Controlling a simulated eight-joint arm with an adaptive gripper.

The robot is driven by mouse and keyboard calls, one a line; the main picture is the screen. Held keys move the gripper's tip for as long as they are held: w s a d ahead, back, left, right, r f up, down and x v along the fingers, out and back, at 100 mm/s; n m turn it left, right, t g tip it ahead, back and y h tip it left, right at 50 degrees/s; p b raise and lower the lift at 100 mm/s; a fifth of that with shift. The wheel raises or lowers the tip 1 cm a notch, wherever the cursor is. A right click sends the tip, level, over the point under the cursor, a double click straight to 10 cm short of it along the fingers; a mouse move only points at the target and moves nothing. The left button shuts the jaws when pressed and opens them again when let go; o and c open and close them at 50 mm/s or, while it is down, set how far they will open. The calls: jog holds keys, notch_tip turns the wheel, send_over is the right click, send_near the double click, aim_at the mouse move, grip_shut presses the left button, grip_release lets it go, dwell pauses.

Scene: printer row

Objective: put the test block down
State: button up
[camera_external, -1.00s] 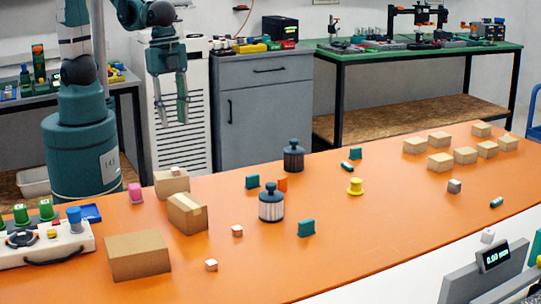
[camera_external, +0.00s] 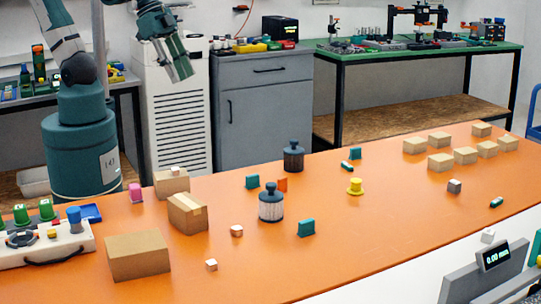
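My gripper (camera_external: 181,72) is raised high in front of the white cabinet, tilted with its fingers down and to the right. Its two fingers look apart, with no block visible between them. Several small cubes could be the test block; I cannot tell which. One pale cube (camera_external: 236,230) and another (camera_external: 211,265) lie on the front of the orange table (camera_external: 350,245). A grey cube (camera_external: 454,186) lies at the right. A small light cube (camera_external: 175,170) is on top of a cardboard box (camera_external: 171,184). My gripper is well above and apart from all of them.
More cardboard boxes (camera_external: 138,257) stand at the left, and several (camera_external: 440,162) at the back right. Two dark-lidded jars (camera_external: 271,206), teal pieces (camera_external: 306,228) and a yellow piece (camera_external: 355,187) stand mid-table. A gauge (camera_external: 496,257) is at front right. The front middle is clear.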

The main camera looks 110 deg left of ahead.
jog(key=s+a+r+n+t, duration=0.1)
jog(key=s+a+r+n, duration=0.1)
jog(key=s+a+r, duration=0.1)
jog(key=shift+a+t+y, duration=0.3)
jog(key=shift+a+t, duration=0.1)
jog(key=shift+a, duration=0.3)
jog(key=shift+o, duration=0.3)
jog(key=shift+w, duration=0.15)
jog(key=w+d+f+n+g+b, duration=0.1)
jog(key=w+d+f+n+g, duration=0.15)
jog(key=w+d, duration=0.65)
jog(key=w+d+f+n+g+b, duration=0.15)
jog(key=w+d+n, duration=0.35)
jog(key=w, duration=0.7)
jog(key=w+d+f+n+g, duration=0.1)
jog(key=w+d+f, duration=0.3)
jog(key=d+f, duration=0.2)
jog(key=w+d+f+n+g, duration=0.1)
jog(key=w+d+f, duration=0.3)
jog(key=d+f, duration=0.2)
jog(key=w+d+f+n+g, duration=0.1)
jog(key=w+d+f, duration=0.2)
jog(key=d+f, duration=0.4)
jog(key=shift+w+f, duration=0.2)
jog(key=shift+f, duration=0.55)
jog(key=shift+w+f, duration=0.2)
jog(key=shift+f, duration=0.55)
jog(key=shift+d+f, duration=0.15)
jog(key=shift+f, duration=0.15)
